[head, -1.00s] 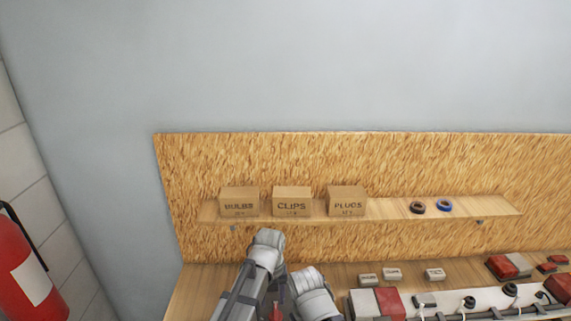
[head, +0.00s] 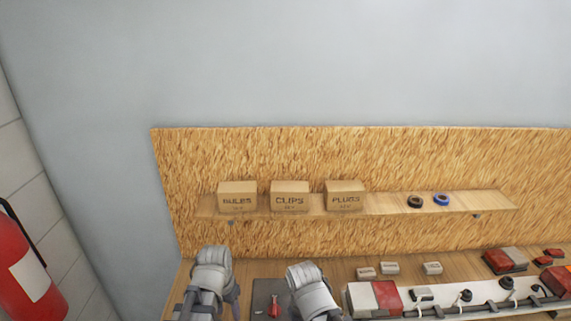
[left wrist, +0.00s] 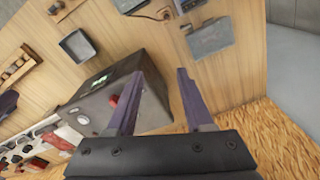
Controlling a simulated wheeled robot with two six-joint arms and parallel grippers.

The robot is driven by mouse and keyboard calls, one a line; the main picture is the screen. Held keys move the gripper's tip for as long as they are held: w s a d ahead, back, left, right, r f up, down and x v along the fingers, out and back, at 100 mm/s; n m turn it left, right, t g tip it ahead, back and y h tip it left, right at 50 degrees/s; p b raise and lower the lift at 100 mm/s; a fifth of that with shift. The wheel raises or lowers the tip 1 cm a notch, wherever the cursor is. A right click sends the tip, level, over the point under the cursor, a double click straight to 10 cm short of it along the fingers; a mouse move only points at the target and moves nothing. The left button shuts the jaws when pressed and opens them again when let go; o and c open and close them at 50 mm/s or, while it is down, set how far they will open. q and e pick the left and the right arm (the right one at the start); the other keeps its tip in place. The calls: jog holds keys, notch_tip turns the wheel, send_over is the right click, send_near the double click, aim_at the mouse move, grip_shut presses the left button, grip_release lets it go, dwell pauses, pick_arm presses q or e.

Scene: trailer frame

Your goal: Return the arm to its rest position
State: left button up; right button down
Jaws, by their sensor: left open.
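My left arm (head: 210,270) stands at the lower left of the head view, in front of the workbench. The fingers of my left gripper are mostly hidden there. In the left wrist view my left gripper (left wrist: 160,73) is open, with two purple-grey fingers spread and nothing between them. A grey box (left wrist: 112,103) with a green display and a red knob lies beyond the fingers. A second grey-white arm link of mine (head: 312,290) shows at the bottom middle of the head view. My right gripper is not in view.
A shelf (head: 390,208) holds boxes marked bulbs (head: 237,196), clips (head: 290,196) and plugs (head: 345,195), plus two tape rolls. Red-and-white lamps (head: 375,299) and a white bar lie on the bench at right. A fire extinguisher (head: 25,265) stands at far left.

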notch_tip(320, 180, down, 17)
jog(key=b, duration=1.7)
pick_arm(q)
jog(key=shift+g+y, duration=0.5)
jog(key=shift+y, duration=0.1)
jog(key=s+d+f, duration=0.2)
jog(key=d+f, duration=0.1)
jog(key=f, duration=0.2)
jog(key=s+d+f, duration=0.2)
jog(key=d+f, duration=0.1)
jog(key=f, duration=0.3)
jog(key=s+d+f, duration=0.3)
jog(key=f, duration=0.3)
jog(key=shift+d, duration=0.35)
